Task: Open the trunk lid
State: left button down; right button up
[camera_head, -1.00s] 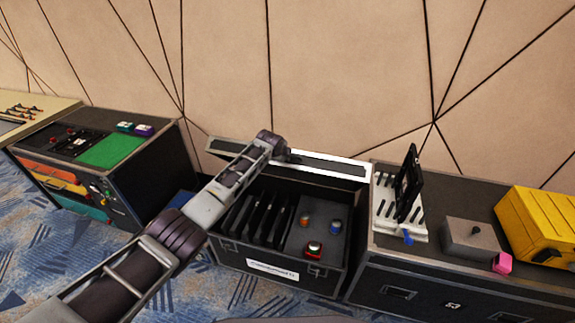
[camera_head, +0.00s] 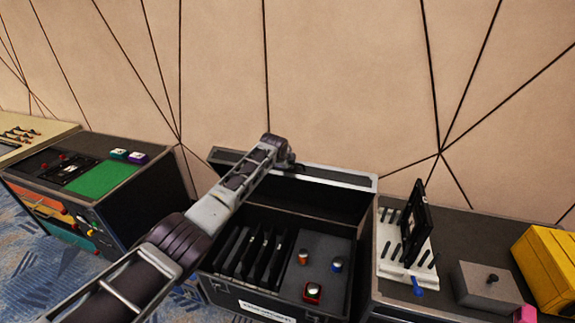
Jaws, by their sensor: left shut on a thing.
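The black trunk (camera_head: 342,285) stands on the floor in the middle of the view. Its lid (camera_head: 335,205) is raised at the back by the wall, with its dark inner face showing and a pale metal edge on top. My left gripper (camera_head: 288,160) is at the lid's top edge, shut on it; its fingertips are partly hidden by the arm. Inside the trunk are several upright dark panels (camera_head: 262,255) at the left. At the right, on a grey insert, are an orange-topped knob (camera_head: 303,257), a blue one (camera_head: 337,265) and a red one (camera_head: 313,292). My right gripper is out of view.
At the right, a dark case carries a white slotted rack (camera_head: 392,250) with a black panel (camera_head: 413,225), a grey box (camera_head: 485,285) and a yellow case (camera_head: 550,265). At the left stands a cabinet with a green top panel (camera_head: 103,179). The wall is close behind.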

pick_arm(q)
jog(key=shift+w, duration=0.15)
jog(key=c, duration=1.5)
grip_release()
jog(key=shift+r, duration=0.1)
jog(key=shift+s+r, duration=0.15)
jog(key=shift+s, duration=0.05)
jog(key=shift+v, duration=5.8)
